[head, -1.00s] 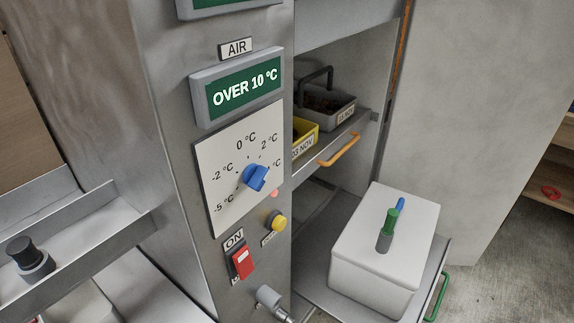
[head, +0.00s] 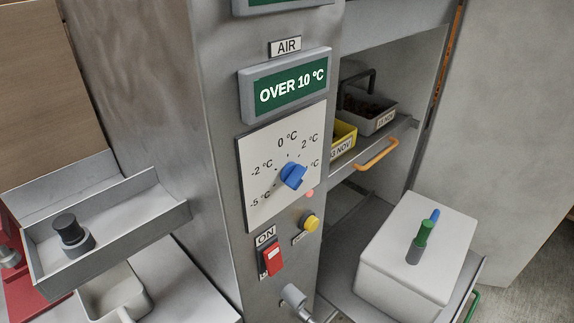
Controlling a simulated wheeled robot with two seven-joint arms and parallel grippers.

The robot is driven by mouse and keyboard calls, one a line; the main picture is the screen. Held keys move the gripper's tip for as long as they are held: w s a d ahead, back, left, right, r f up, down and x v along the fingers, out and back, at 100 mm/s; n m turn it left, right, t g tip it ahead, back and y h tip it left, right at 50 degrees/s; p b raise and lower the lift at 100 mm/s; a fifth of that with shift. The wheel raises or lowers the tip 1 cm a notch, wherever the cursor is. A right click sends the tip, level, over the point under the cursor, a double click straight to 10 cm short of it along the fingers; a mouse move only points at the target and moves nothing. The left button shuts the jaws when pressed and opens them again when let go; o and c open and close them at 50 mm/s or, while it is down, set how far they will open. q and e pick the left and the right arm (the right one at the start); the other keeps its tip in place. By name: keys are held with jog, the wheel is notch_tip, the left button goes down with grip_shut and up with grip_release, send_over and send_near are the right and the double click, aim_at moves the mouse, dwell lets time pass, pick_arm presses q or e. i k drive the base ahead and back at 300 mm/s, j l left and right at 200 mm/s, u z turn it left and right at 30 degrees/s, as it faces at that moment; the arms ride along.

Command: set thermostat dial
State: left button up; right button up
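The blue thermostat dial (head: 293,176) sits on a white scale plate (head: 262,205) on the grey metal column. The plate reads -5, -2, 0 and 2 °C, with a further mark at the right partly hidden by the knob. The knob's grip points toward the lower right. Above it, a green display (head: 286,86) under an AIR label reads OVER 10 °C. Neither gripper shows in the head view.
Below the dial are a yellow button (head: 309,222), a red switch (head: 270,260) marked ON and a grey knob (head: 293,296). A white lidded box (head: 415,250) stands on the right shelf. A metal tray (head: 120,225) juts out at left.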

aim_at(292, 175)
jog(key=k+l+u, duration=0.15)
jog(key=l, duration=0.35)
jog(key=k+l+u, duration=0.15)
jog(key=l, duration=0.3)
jog(key=k+l+u, duration=0.1)
jog(key=l, duration=0.4)
jog(key=k+l+u, duration=0.15)
jog(key=l, duration=0.25)
jog(key=k+l+u, duration=0.15)
jog(key=l, duration=0.3)
jog(key=k+l+u, duration=0.15)
jog(key=k+l, duration=0.15)
jog(key=k+l+u, duration=0.1)
jog(key=k+l, duration=0.15)
jog(key=l, duration=0.2)
